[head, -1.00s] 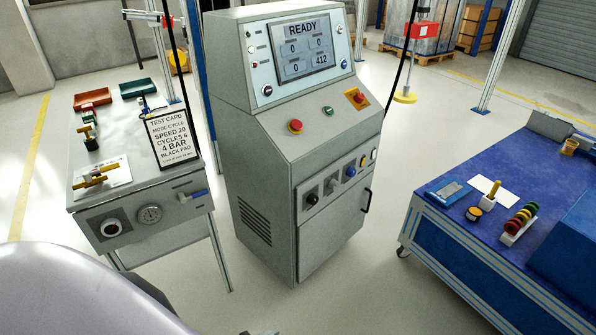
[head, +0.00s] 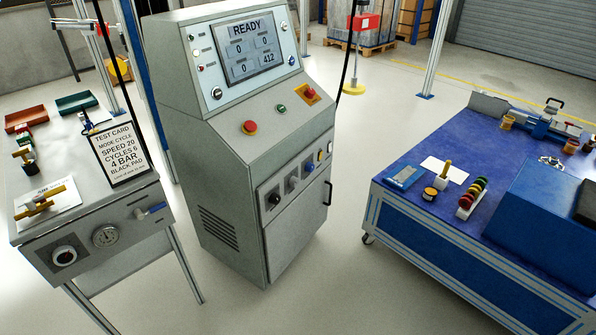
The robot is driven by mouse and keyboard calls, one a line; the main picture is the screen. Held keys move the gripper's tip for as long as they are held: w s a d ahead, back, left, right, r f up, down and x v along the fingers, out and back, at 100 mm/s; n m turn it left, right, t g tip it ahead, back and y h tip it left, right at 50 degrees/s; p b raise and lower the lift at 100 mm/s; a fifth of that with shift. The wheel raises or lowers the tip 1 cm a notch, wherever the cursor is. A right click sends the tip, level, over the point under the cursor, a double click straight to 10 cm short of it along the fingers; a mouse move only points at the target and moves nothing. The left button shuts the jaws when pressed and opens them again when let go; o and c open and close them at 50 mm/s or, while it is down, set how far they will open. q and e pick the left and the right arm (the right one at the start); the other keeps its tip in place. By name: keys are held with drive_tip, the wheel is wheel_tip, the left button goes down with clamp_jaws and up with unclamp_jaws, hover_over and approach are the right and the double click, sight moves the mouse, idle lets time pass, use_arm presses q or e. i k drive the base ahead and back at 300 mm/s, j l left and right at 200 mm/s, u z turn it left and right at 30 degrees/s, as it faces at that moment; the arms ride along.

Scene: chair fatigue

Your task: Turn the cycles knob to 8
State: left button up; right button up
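The grey test console (head: 215,150) stands in the middle of the head view. Its screen (head: 251,50) reads READY, with 0, 0, 0 and 412 in four boxes. On the lower front panel is a row of small controls: a black knob (head: 274,198), a grey knob (head: 292,183), a blue knob (head: 308,168), and yellow and white ones. Labels and pointer settings are too small to read, so I cannot tell which is the cycles knob. The test card (head: 119,153) reads MODE CYCLE, SPEED 20, CYCLES 6, 4 BAR, BLACK PAD. Neither gripper is in view.
A red mushroom button (head: 250,127) and another on a yellow plate (head: 310,93) sit on the console's slope. A grey bench (head: 90,215) with a gauge stands left. A blue-topped table (head: 430,205) stands right. Floor between console and blue table is clear.

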sight(309, 166)
drive_tip(key=i+l+z, duration=0.1)
drive_tip(key=i+z, duration=0.3)
drive_tip(key=i, duration=0.5)
drive_tip(key=i+j+z, duration=0.1)
drive_tip(key=i+z, duration=0.25)
drive_tip(key=i, duration=0.5)
